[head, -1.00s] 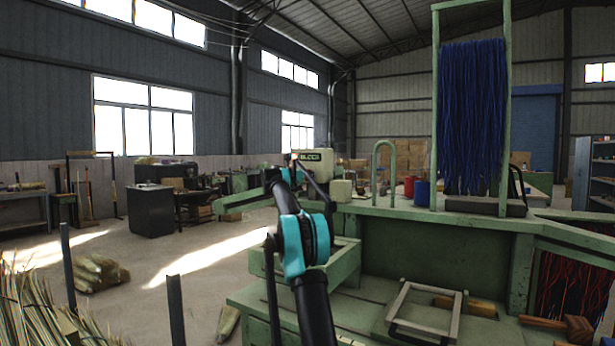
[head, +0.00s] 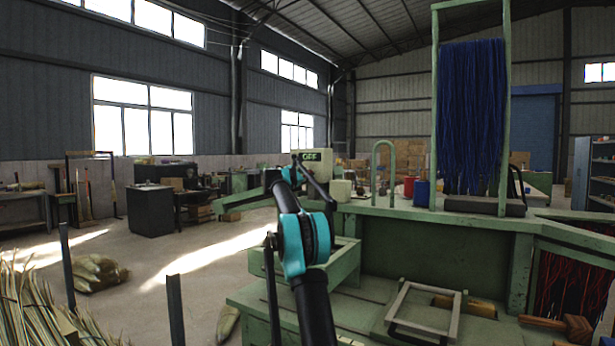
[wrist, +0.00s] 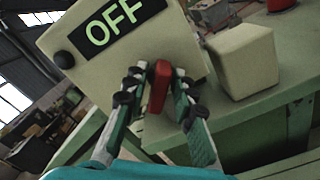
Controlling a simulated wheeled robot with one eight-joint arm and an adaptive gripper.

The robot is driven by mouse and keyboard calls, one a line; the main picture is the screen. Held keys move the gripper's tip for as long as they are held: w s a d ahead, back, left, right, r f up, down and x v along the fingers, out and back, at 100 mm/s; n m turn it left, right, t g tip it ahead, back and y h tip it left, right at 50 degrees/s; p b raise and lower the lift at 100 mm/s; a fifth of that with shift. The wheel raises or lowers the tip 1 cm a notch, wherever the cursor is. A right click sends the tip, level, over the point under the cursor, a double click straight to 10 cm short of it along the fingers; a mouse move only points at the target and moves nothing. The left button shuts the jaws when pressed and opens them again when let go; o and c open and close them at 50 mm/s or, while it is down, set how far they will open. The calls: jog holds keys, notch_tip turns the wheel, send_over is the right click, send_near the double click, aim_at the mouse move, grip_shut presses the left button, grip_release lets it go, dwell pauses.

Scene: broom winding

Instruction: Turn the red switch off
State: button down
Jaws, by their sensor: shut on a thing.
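The red switch (wrist: 158,90) sticks out from the front of a cream control box (wrist: 165,45). My gripper (wrist: 160,76) is shut on the red switch, one finger on each side of it. A dark display on the box (wrist: 120,20) shows OFF in glowing green letters. In the head view the same display (head: 310,156) also reads OFF. There my arm hides the switch and most of the gripper.
A pale block (wrist: 243,62) stands on the green bench right beside the control box. A red container (head: 409,186) and a blue container (head: 422,192) stand farther along the bench. A wooden frame (head: 424,309) lies lower down, in front.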

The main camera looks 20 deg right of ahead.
jog(key=m, duration=0.4)
jog(key=shift+f+m, duration=0.15)
jog(key=shift+m, duration=0.15)
jog(key=m, duration=0.4)
jog(key=shift+d+f+m, duration=0.1)
jog(key=shift+m, duration=0.2)
jog(key=shift+s, duration=0.1)
jog(key=c, duration=1.5)
grip_release()
jog(key=shift+c, duration=0.2)
jog(key=v, duration=1.2)
